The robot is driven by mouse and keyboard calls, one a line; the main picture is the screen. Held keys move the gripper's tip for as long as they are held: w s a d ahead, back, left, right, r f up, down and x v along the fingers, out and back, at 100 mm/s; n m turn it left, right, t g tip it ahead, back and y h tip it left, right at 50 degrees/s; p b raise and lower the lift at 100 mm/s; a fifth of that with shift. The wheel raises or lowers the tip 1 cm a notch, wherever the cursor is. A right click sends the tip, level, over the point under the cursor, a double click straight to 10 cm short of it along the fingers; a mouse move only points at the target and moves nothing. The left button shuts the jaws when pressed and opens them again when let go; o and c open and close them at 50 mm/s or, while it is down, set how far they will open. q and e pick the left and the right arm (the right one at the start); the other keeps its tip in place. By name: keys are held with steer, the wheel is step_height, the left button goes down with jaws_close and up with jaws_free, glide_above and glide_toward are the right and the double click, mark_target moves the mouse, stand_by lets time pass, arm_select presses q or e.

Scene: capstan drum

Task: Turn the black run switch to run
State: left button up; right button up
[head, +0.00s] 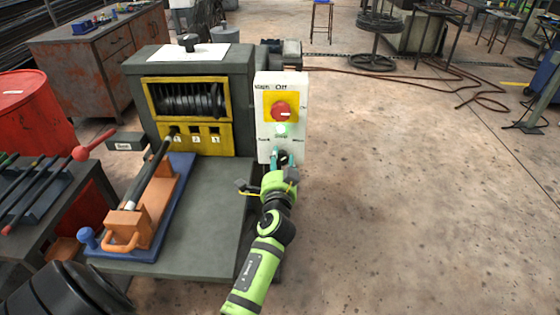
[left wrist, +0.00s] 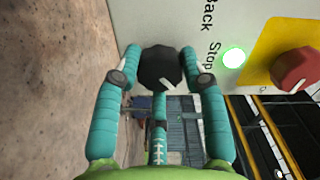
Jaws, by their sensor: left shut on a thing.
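The black run switch (head: 283,157) is a round knob low on the white control panel (head: 267,148). It shows larger in the left wrist view (left wrist: 158,66), with a small white mark at its lower right edge. My left gripper (head: 284,162) reaches the panel from below. In the left wrist view its teal fingers (left wrist: 162,78) sit on both sides of the knob, shut on it. A green light (head: 281,130) glows above the switch. My right gripper is not in view.
A red knob on a yellow plate (head: 267,117) sits higher on the panel. Left of the panel is the drum machine (head: 135,85) with a yellow-framed window.

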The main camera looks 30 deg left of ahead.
arm_select(q)
steer(key=shift+w+r, duration=0.15)
steer(key=shift+r, duration=0.3)
steer(key=o, duration=1.1)
steer(key=shift+d, duration=0.1)
steer(key=shift+f, duration=0.2)
